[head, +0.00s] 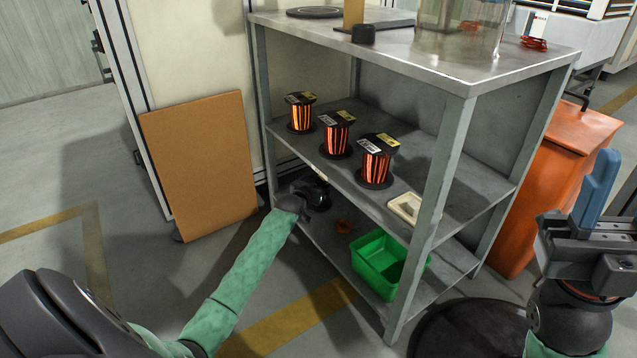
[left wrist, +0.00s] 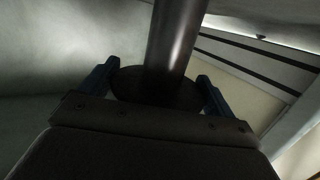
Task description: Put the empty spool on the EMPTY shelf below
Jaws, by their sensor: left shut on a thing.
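My left gripper (head: 312,190) reaches under the middle shelf, at the left part of the lower shelf (head: 318,248). In the left wrist view my left gripper (left wrist: 158,74) has its blue fingers on either side of the dark empty spool (left wrist: 176,38), shut on its round flange. The bare barrel rises away from the fingers. In the head view the spool is hard to tell from the dark gripper, and whether it touches the lower shelf is unclear. My right gripper (head: 596,185) is at the right edge, away from the rack; its finger gap does not show.
Three copper-wound spools (head: 336,134) and a small beige tray (head: 405,207) stand on the middle shelf (head: 425,150). The lower shelf holds an orange ring (head: 343,227) and a green bin (head: 378,262). A rack post (head: 442,200) stands in front. A brown board (head: 200,165) leans left.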

